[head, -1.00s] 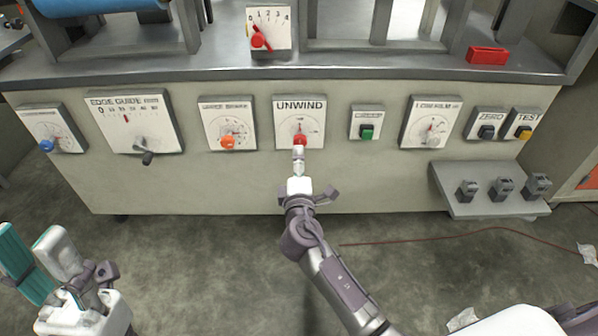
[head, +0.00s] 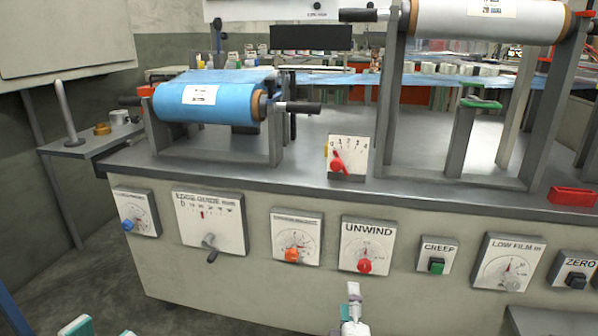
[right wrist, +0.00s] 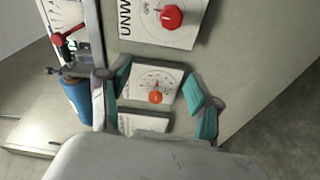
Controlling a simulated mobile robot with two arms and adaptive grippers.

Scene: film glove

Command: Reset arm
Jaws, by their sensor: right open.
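My right gripper (head: 353,300) shows at the bottom of the head view, just below the UNWIND panel (head: 366,240), seen edge-on. In the right wrist view its two teal fingers stand wide apart, and the gripper (right wrist: 160,78) is empty. The red UNWIND knob (head: 365,266) is above it in the head view, apart from the fingertips; it also shows in the right wrist view (right wrist: 171,18). The orange knob (right wrist: 155,97) appears between the fingers. My left gripper (head: 100,328) shows only as two separate teal tips at the bottom left edge.
The machine front carries several panels, including EDGE GUIDE (head: 208,222), CREEP (head: 438,254) and LOW FILM (head: 508,262). A small dial with a red pointer (head: 348,157) stands on the ledge. A blue roll (head: 205,103) and a white roll (head: 490,18) sit above. Open floor lies at lower left.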

